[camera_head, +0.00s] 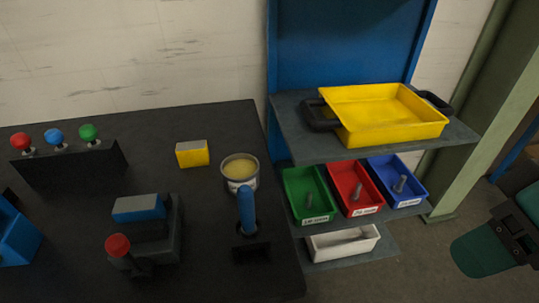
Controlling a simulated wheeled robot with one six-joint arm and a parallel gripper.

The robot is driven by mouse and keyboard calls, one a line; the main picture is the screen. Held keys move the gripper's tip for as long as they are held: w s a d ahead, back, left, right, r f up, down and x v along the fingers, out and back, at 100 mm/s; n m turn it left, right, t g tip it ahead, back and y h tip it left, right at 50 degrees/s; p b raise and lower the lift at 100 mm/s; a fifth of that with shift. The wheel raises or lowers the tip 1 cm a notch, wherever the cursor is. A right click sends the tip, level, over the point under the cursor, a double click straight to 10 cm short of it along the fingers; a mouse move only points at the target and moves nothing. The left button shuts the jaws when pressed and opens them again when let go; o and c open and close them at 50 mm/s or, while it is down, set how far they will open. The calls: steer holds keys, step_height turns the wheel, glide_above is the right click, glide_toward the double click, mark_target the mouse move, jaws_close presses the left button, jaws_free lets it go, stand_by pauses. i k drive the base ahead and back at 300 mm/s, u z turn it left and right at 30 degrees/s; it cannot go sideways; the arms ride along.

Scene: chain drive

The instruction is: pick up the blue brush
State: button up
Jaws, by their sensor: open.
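The blue brush (247,209) stands upright near the right edge of the dark workbench. Its blue handle points up and its lower end is at a small dark holder (252,253); its bristles are hidden. A round tin (239,184) with yellow contents stands just behind it, and the handle's top overlaps the tin's front in the picture.
The dark workbench (60,270) also bears a yellow box (192,153), a fixture with a red knob (118,246) and a rack with coloured knobs (70,165). Shelves at right hold a yellow tray (390,130) and several bins.

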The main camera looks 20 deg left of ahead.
mark_target(245, 194)
steer(key=u, duration=1.15)
